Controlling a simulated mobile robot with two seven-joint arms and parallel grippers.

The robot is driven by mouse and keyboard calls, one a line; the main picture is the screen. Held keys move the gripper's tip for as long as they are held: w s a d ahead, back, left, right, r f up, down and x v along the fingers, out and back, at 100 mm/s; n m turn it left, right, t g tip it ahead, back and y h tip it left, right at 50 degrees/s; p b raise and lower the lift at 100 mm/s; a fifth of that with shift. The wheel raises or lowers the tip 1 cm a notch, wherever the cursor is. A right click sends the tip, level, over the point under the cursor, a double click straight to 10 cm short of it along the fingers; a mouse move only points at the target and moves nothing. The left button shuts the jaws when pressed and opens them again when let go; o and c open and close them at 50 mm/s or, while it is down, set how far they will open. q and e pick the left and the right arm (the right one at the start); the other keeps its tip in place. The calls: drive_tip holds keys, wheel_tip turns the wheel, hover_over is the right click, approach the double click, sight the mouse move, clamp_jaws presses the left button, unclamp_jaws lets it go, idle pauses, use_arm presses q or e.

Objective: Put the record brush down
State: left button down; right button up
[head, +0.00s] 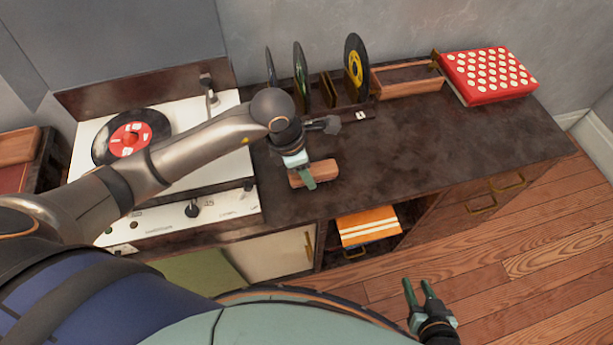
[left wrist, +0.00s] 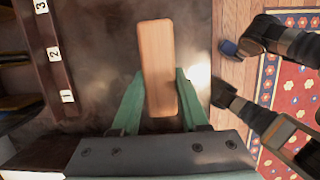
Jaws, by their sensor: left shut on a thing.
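The record brush (head: 323,170) is a small wooden block with rounded corners. In the head view my left gripper (head: 308,178) is over it near the front edge of the dark cabinet top (head: 440,145). In the left wrist view the brush (left wrist: 157,50) lies lengthwise between the two green fingers of my left gripper (left wrist: 160,105), which is shut on it. The brush is at or just above the cabinet top; I cannot tell whether it touches. My right gripper (head: 418,290) is open and empty, low in front of the cabinet over the floor.
A turntable with a record (head: 131,137) stands left of the brush. Behind are a rack with upright records (head: 356,68), a wooden tray (head: 407,78) and a red dotted box (head: 490,75). The cabinet top right of the brush is clear. An orange striped item (head: 369,226) sits in the open shelf.

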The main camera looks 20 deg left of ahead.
use_arm(q)
wheel_tip(320, 180, down, 3)
drive_tip(key=shift+f, duration=0.15)
drive_tip(key=shift+w, duration=0.1)
drive_tip(key=shift+f, duration=0.15)
drive_tip(key=shift+c, duration=2.1)
unclamp_jaws()
